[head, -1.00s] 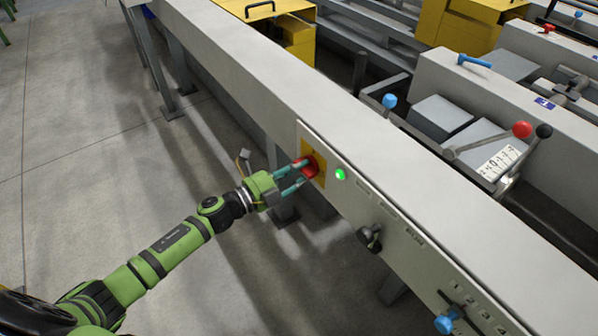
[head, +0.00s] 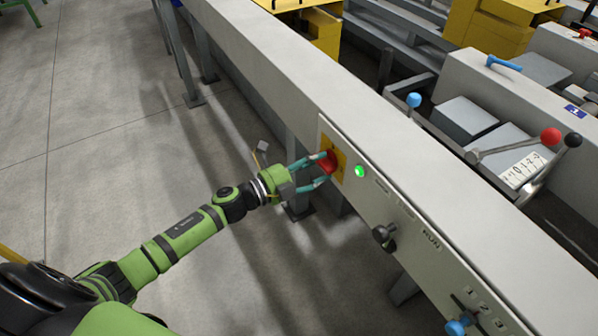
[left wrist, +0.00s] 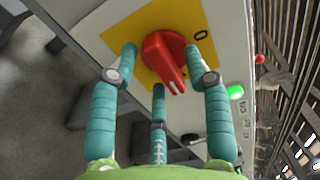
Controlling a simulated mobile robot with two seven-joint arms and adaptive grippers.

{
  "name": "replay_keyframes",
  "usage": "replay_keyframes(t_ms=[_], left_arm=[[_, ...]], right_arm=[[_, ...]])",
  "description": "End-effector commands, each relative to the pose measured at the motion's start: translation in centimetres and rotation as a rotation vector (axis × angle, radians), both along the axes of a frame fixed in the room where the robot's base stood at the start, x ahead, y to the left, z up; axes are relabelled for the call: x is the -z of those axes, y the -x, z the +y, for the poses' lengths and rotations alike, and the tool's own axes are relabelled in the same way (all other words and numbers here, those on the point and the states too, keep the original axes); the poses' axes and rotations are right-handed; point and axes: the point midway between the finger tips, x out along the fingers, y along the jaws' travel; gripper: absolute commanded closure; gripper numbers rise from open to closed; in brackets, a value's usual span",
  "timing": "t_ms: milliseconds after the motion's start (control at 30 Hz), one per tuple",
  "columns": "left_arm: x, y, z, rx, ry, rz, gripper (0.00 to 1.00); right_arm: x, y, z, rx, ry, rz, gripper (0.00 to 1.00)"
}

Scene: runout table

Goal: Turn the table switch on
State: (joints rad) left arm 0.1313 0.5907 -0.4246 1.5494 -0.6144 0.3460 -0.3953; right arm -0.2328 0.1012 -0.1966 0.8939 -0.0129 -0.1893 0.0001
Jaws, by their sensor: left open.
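The table switch (head: 328,162) is a red rotary knob on a yellow plate (head: 340,154) on the side panel of the long grey table. In the left wrist view the red knob (left wrist: 167,57) has its handle slanting down and to the right, with a "0" printed at the plate's upper right. A lamp (head: 360,171) beside the plate glows green. My left gripper (head: 325,168) is open, its teal fingers on either side of the knob. In the left wrist view the gripper (left wrist: 160,72) has fingertips close to the knob; contact is unclear. My right gripper does not show.
A black knob (head: 384,235) and a blue-handled lever (head: 458,325) stick out of the same panel to the right. Red and black ball levers (head: 550,138) stand beyond the table. Open floor (head: 110,150) lies to the left.

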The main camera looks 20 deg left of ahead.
Motion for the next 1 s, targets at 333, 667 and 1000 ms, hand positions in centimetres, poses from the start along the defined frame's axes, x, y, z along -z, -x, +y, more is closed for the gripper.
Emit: replay_keyframes(t_ms=[333,667,1000], left_arm=[[0.2,5.4,4.1,0.000,-0.003,0.004,0.51],[0.0,8.6,6.7,0.000,-0.001,0.000,0.51],[-0.1,8.9,7.0,0.001,-0.002,-0.002,0.51]], right_arm=[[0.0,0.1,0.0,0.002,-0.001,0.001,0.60],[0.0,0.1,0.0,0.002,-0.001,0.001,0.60],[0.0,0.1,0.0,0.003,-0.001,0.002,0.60]])
